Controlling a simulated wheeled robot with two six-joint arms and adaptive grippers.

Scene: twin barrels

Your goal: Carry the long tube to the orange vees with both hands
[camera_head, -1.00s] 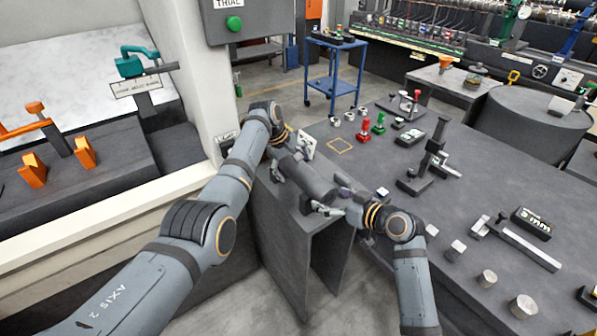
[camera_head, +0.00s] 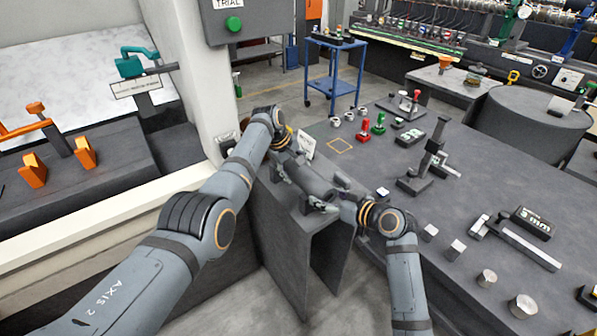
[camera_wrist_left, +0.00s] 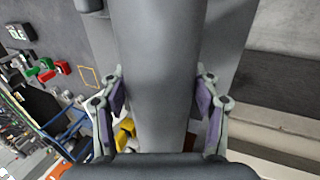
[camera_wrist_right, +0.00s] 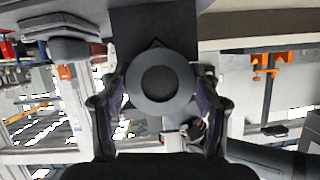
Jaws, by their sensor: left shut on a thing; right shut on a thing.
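The long tube (camera_head: 311,180) is a dark grey cylinder over the near left end of the grey bench. My left gripper (camera_head: 283,163) is shut on its far part; in the left wrist view the tube (camera_wrist_left: 158,70) runs between the purple finger pads (camera_wrist_left: 160,100). My right gripper (camera_head: 328,202) is shut on the near end; in the right wrist view the tube's round end (camera_wrist_right: 160,97) sits between the fingers (camera_wrist_right: 162,95). I cannot tell whether the tube touches its support. Two orange vees (camera_head: 33,171) (camera_head: 85,152) stand on the dark ledge at the left.
A pale wall post (camera_head: 200,80) stands between bench and vees. The light rim (camera_head: 140,200) runs along the ledge's front. A teal clamp (camera_head: 132,63) is behind the vees. Red and green pieces (camera_head: 365,130) and metal parts (camera_head: 487,278) lie on the bench, right of my grippers.

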